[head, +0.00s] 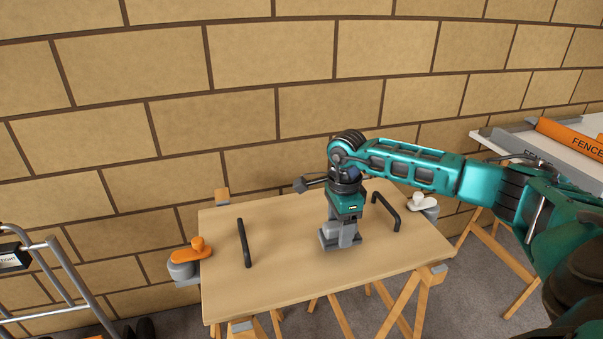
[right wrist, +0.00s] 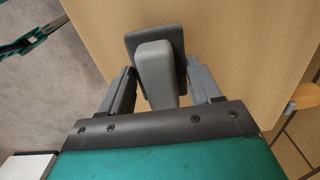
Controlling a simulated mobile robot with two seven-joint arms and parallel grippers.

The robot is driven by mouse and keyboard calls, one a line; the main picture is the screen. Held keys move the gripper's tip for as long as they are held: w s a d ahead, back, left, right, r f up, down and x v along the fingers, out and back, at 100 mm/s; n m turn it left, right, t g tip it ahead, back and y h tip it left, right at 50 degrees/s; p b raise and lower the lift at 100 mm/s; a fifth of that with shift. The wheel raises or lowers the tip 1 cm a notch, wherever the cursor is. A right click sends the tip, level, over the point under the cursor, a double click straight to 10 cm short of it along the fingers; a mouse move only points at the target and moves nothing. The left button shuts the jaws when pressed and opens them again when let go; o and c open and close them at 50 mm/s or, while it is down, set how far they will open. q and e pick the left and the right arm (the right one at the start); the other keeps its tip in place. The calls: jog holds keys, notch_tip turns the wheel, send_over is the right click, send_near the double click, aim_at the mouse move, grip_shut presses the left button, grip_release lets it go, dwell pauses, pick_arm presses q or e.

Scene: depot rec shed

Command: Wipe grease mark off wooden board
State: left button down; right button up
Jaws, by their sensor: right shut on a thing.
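The wooden board (head: 290,275) lies as a pale tabletop on trestles, with a black handle (head: 244,243) on its left part and another black handle (head: 386,211) on its right. My right gripper (head: 341,226) points down over the board's middle and is shut on a grey wiping block (head: 327,240). In the right wrist view the block shows a light grey grip (right wrist: 156,72) between the fingers and a darker flat pad (right wrist: 133,42). The pad appears to be at the board surface; contact is hard to tell. I see no grease mark on the visible wood. My left gripper is not in view.
An orange-knobbed grey piece (head: 188,263) is at the board's left edge and a white-knobbed one (head: 423,203) at its right. A table with an orange "FENCE" piece (head: 570,135) stands at right, a metal rail frame (head: 60,262) at left. A block wall is behind.

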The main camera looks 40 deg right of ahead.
jog(key=shift+r+p, duration=1.65)
jog(key=shift+r, duration=1)
